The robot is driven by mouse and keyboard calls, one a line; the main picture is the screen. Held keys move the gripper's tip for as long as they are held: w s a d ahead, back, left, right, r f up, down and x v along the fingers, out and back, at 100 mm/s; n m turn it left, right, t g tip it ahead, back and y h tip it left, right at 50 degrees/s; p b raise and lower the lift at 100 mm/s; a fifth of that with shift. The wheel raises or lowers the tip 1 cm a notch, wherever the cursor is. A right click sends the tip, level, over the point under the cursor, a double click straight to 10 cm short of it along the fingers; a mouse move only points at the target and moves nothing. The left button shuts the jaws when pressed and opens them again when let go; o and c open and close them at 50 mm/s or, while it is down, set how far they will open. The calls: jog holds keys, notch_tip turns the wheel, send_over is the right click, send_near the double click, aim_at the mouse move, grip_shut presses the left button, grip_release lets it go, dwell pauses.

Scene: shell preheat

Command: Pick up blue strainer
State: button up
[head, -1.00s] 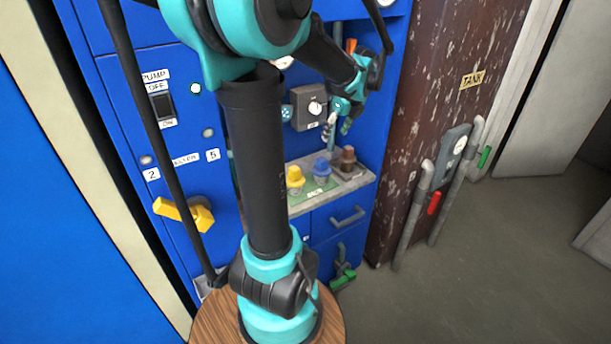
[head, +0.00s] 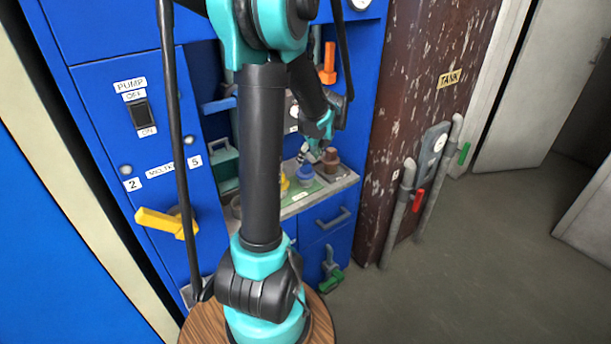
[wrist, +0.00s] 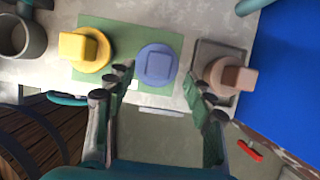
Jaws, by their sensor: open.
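The blue strainer (head: 306,177) stands on a green mat (head: 325,188) on the grey shelf, between a yellow strainer (head: 284,186) and a brown strainer (head: 330,160). In the wrist view the blue strainer (wrist: 158,64) shows from above, with the yellow one (wrist: 85,48) to its left and the brown one (wrist: 228,76) to its right. My gripper (wrist: 158,85) is open, its fingers pointing toward the blue strainer, one to each side in the picture. It holds nothing. In the head view my gripper (head: 310,153) is just above the strainers, and its fingertips are partly hard to make out.
The brown strainer sits in a square tray (wrist: 207,50) close to my right finger. A grey cup (wrist: 22,38) stands at the shelf's left in the wrist view. The blue cabinet (head: 100,90) surrounds the shelf, and the brown tank panel (head: 425,80) stands to the right.

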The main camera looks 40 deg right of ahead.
aim_at(306, 162)
jog(key=shift+x, duration=2.5)
jog(key=shift+a, duration=0.15)
grip_shut()
